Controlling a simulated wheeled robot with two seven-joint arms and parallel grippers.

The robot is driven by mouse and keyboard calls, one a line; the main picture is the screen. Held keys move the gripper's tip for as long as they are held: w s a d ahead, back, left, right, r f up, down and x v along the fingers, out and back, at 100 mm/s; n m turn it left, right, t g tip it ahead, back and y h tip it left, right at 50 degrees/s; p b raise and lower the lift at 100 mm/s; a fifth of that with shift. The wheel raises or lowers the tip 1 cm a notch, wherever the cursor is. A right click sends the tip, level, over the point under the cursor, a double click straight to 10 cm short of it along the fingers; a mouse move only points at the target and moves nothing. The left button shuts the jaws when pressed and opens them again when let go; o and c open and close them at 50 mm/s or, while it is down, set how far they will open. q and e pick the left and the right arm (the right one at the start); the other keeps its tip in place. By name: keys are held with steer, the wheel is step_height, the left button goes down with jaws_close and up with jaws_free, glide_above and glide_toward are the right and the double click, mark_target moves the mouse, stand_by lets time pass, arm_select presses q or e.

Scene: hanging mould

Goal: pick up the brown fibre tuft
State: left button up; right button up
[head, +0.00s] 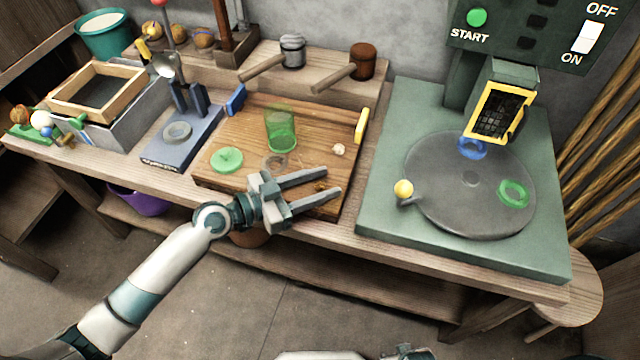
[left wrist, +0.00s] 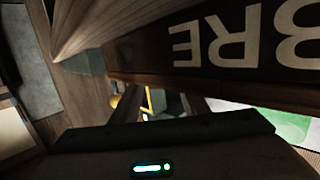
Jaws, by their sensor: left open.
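A small dark brown patch (head: 321,187), which looks like the brown fibre tuft, shows on the wooden board (head: 225,135) near its front right corner. My left gripper (head: 330,184) is open over the front of the board. Its two fingers point right, and the patch shows between their tips. I cannot tell how high the fingers are above it. In the left wrist view the tuft cannot be made out; a dark surface with upside-down white letters (left wrist: 245,35) fills the upper right. My right gripper's jaws are not visible.
On the board are a green transparent cup (head: 281,128), a green disc (head: 227,159), a clear ring (head: 275,162) and a pale lump (head: 338,149). The turntable machine (head: 385,205) is to the right.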

mark_target(321, 184)
arm_select(q)
jaws_close()
stand_by(0.6)
